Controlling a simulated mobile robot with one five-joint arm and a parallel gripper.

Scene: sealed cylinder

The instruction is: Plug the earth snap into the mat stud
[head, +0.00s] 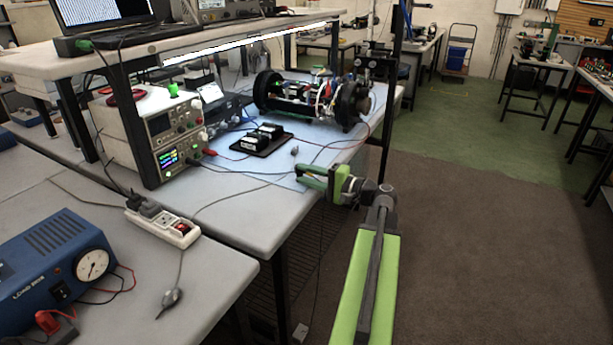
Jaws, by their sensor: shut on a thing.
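My gripper (300,175) is low over the front edge of the bench, at the near corner of the pale blue mat (270,171). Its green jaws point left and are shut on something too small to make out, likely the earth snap. A thin dark lead crosses the mat to the jaw tips. I cannot make out the mat stud; the jaws may cover it. A small grey thing (294,150) lies on the mat just beyond the gripper, but I cannot tell what it is. I cannot tell whether the jaws touch the mat.
An open cylinder assembly (315,98) stands farther back. Stacked instruments (165,130) and a power strip (162,225) are at left. A bench post (388,130) rises right of the mat.

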